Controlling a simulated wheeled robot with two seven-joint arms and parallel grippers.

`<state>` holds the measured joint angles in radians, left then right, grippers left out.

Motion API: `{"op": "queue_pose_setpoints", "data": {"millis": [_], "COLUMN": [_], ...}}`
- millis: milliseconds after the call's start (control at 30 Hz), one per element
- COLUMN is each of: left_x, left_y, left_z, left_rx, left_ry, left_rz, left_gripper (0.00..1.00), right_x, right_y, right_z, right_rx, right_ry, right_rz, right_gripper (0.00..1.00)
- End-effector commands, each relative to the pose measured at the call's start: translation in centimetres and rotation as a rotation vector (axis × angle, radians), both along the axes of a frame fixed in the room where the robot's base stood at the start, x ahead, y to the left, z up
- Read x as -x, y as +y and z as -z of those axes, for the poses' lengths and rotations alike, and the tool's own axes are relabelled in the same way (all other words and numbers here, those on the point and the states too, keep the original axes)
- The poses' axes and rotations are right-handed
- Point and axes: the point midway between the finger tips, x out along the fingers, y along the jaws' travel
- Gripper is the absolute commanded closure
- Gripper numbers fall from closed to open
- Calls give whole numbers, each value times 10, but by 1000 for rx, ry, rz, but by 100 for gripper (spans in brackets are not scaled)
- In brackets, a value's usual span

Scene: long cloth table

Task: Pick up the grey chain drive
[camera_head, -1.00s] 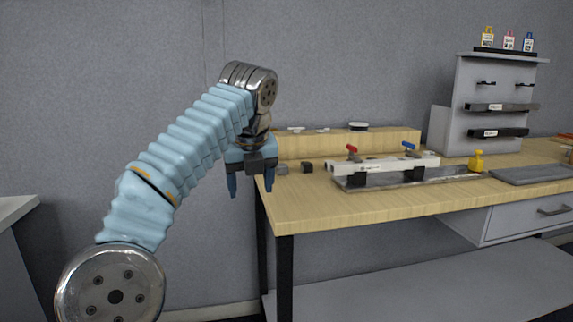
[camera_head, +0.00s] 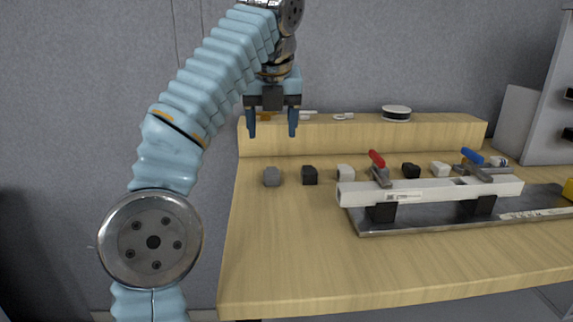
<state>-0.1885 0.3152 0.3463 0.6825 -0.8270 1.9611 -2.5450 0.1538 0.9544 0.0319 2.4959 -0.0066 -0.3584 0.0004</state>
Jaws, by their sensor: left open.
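A small grey block (camera_head: 272,176) stands at the back left of the wooden table top; it is the only grey one in the row of small parts, so I take it for the grey chain drive. It is too small to make out detail. My left gripper (camera_head: 272,126) hangs from above with its two blue fingers pointing down and apart, with nothing between them. It appears above the grey block in the picture, in front of the raised back ledge, not touching the block. My right gripper is not in view.
A black block (camera_head: 310,175) and a white block (camera_head: 345,173) stand right of the grey one. A white bar fixture (camera_head: 440,191) with red and blue clamps sits on a metal plate (camera_head: 400,224). The wooden ledge (camera_head: 350,135) runs behind. The front left table top (camera_head: 280,250) is clear.

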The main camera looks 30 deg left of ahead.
Motion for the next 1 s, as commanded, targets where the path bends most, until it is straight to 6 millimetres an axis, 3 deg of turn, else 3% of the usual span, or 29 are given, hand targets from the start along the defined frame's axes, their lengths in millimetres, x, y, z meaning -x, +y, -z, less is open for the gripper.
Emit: {"op": "queue_pose_setpoints", "data": {"millis": [167, 500, 667, 1000], "left_x": [-3, -23, -27, -38], "left_y": [5, 17, 19, 29], "left_z": [11, 70, 81, 125], "left_rx": [-5, -2, -1, 0], "left_ry": [0, 2, 1, 0], "left_rz": [-1, -1, -2, -1], "left_gripper": [34, 34, 34, 34], "right_x": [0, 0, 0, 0], "right_y": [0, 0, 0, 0], "right_z": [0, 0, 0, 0], "right_rx": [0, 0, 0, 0], "right_ry": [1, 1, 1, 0], "right_rz": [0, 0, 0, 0], "right_gripper": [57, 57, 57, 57]}}
